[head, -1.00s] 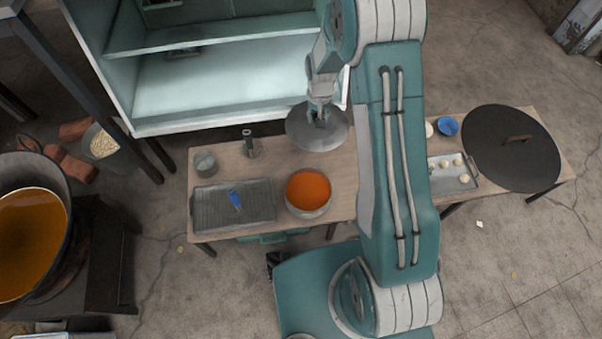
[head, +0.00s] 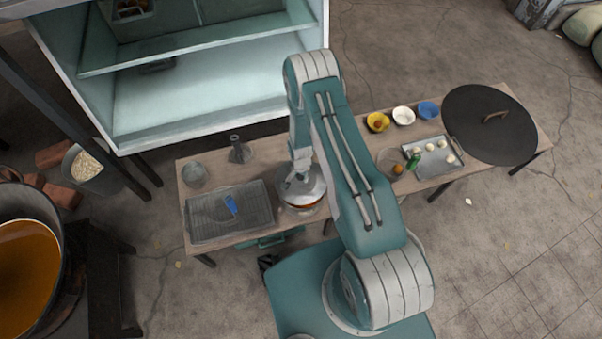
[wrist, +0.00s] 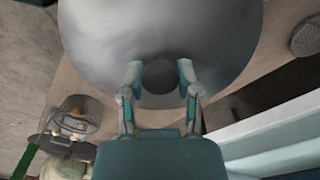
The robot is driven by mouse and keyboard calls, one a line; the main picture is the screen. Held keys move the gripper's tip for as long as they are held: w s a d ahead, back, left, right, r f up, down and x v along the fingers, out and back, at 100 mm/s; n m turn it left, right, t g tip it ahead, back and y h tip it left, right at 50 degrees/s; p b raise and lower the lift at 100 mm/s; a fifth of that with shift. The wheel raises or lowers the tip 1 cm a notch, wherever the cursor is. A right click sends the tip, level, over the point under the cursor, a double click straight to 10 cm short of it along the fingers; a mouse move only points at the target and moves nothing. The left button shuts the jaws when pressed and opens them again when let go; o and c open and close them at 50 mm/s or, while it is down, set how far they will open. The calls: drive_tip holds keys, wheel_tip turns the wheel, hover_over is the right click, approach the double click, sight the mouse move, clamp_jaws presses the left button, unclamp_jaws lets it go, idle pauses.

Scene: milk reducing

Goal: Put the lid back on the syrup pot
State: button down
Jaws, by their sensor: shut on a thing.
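The grey metal lid (head: 312,187) is over the syrup pot (head: 302,212), a round metal pot near the middle of the table. A strip of orange syrup shows below the lid's near edge, so the lid does not fully cover the opening in this view. My gripper (wrist: 160,78) is shut on the lid's dark round knob, with a finger on each side. In the wrist view the lid (wrist: 160,30) fills the upper middle and hides the pot. My arm hides part of the lid's right side in the head view.
A wire-rack tray (head: 200,225) with a blue-handled tool (head: 231,205) lies left of the pot. A metal cup (head: 195,175) and a dark stand (head: 238,152) are behind it. Small bowls, a tray (head: 437,168) and a big dark lid (head: 490,125) stand to the right.

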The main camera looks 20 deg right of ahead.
sight(302, 182)
drive_tip(key=shift+d+f, duration=0.25)
drive_tip(key=shift+f, duration=0.5)
drive_tip(key=shift+d+f, duration=0.2)
drive_tip(key=shift+f, duration=1.15)
drive_tip(key=shift+a+f, duration=0.25)
drive_tip(key=shift+d, duration=0.15)
drive_tip(key=shift+r, duration=0.1)
drive_tip(key=shift+f, duration=0.2)
idle(0.4)
drive_tip(key=shift+c, duration=1.2)
unclamp_jaws()
